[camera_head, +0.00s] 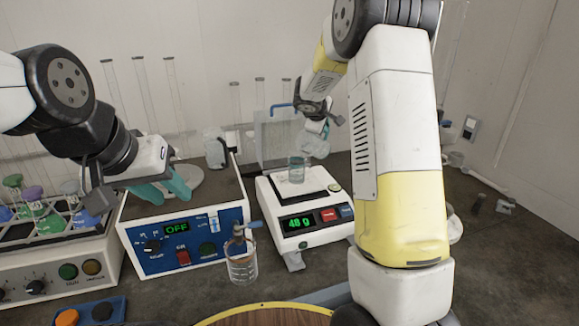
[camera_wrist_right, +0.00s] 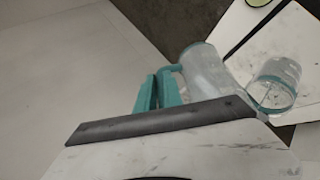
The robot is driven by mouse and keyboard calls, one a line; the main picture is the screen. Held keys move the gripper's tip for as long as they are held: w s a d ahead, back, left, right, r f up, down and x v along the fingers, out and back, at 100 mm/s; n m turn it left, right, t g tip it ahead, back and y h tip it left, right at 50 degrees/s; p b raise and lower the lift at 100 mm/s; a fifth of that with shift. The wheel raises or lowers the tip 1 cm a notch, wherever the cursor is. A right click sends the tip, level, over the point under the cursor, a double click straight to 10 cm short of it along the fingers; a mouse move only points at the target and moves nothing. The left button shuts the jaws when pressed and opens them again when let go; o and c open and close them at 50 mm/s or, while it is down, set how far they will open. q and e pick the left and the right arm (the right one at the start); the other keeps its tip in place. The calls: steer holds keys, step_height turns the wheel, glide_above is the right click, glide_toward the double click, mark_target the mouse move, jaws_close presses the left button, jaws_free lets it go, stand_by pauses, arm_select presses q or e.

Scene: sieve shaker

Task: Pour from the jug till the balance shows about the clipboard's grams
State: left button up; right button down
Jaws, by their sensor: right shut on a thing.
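The clear jug (camera_head: 313,146) is tilted above the glass beaker (camera_head: 297,172) on the balance (camera_head: 278,197), whose green display reads about 48 g. My right gripper (camera_head: 322,122) is shut on the jug's handle. In the right wrist view, the teal fingers (camera_wrist_right: 155,92) are at the teal handle of the jug (camera_wrist_right: 207,75), with the beaker (camera_wrist_right: 277,84) beside its mouth. I cannot make out a pouring stream. My left gripper (camera_head: 170,188) is empty, its teal fingers apart, over the blue-fronted machine. I cannot identify the clipboard.
The blue-fronted machine (camera_head: 148,262) shows OFF and stands left of the balance. A glass jar (camera_head: 242,268) stands in front. A rack of coloured flasks (camera_head: 55,222) is at the left. Tall glass tubes (camera_head: 175,95) stand behind.

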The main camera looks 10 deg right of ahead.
stand_by(0.3)
steer(key=shift+w+d+g+y, duration=0.3)
steer(key=shift+d+y, duration=0.1)
steer(key=shift+d, duration=0.1)
steer(key=shift+d+f+m+y, duration=0.2)
steer(key=shift+f+m+y, duration=0.1)
steer(key=shift+f, duration=0.15)
steer(key=shift+w+f+g, duration=0.1)
steer(key=shift+f+g, duration=0.1)
steer(key=shift+g, duration=0.1)
